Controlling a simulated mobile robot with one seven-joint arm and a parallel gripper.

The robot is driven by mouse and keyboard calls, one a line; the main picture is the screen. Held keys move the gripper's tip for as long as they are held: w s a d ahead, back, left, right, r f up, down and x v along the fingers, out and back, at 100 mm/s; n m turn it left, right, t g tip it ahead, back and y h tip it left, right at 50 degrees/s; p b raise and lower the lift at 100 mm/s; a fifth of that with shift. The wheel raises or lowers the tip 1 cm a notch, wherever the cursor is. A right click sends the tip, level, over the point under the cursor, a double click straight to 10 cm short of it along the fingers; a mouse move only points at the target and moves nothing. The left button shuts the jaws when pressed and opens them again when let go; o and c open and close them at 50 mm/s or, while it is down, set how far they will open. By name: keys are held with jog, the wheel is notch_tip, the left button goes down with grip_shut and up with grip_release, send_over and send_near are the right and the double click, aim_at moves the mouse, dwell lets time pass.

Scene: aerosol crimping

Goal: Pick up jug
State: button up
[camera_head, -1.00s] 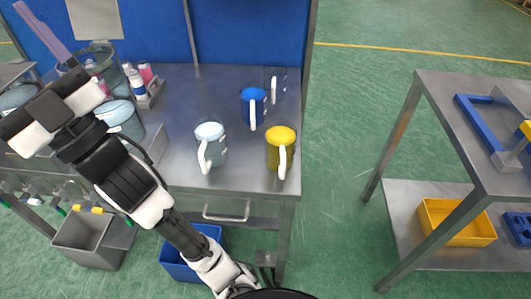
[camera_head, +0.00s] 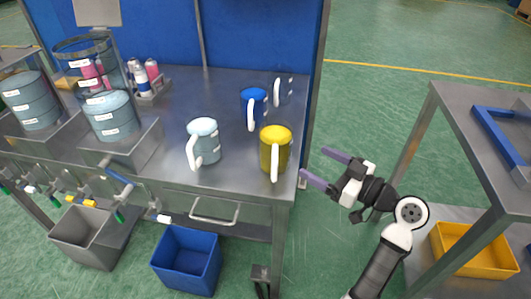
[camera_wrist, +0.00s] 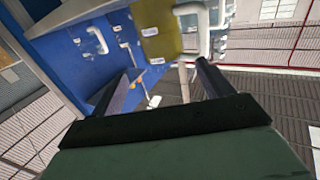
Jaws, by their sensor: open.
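A yellow jug (camera_head: 268,150) with a white handle stands upright near the right front corner of the steel table. A pale blue jug (camera_head: 208,140) stands left of it. A blue jug (camera_head: 260,98) and a grey jug (camera_head: 283,90) stand behind. My gripper (camera_head: 325,167) is open and empty, right of the table edge and the yellow jug, with its fingers pointing left toward that jug, apart from it. In the wrist view a yellow thing, probably the yellow jug (camera_wrist: 160,38), shows beyond my open fingers (camera_wrist: 165,78).
The steel table (camera_head: 172,100) also carries large pale blue drums (camera_head: 110,118) and small bottles (camera_head: 140,78). A blue panel (camera_head: 250,35) rises behind. A steel shelf table (camera_head: 455,115) with a blue frame (camera_head: 495,130) stands right. Open green floor lies between the tables.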

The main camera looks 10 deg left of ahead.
aim_at(289, 149)
jog(key=p+x, duration=0.3)
jog(key=x, duration=0.8)
jog(key=shift+a+f+p, duration=0.1)
jog(key=shift+a+p, duration=0.25)
jog(key=shift+a, duration=0.05)
jog(key=shift+w+a+f, duration=0.15)
jog(key=shift+w+a, duration=0.15)
jog(key=shift+a, duration=0.2)
jog(key=c, duration=0.9)
jog(key=shift+c, duration=0.8)
notch_tip(289, 149, up, 20)
jog(key=b, duration=0.1)
jog(key=shift+b, duration=0.4)
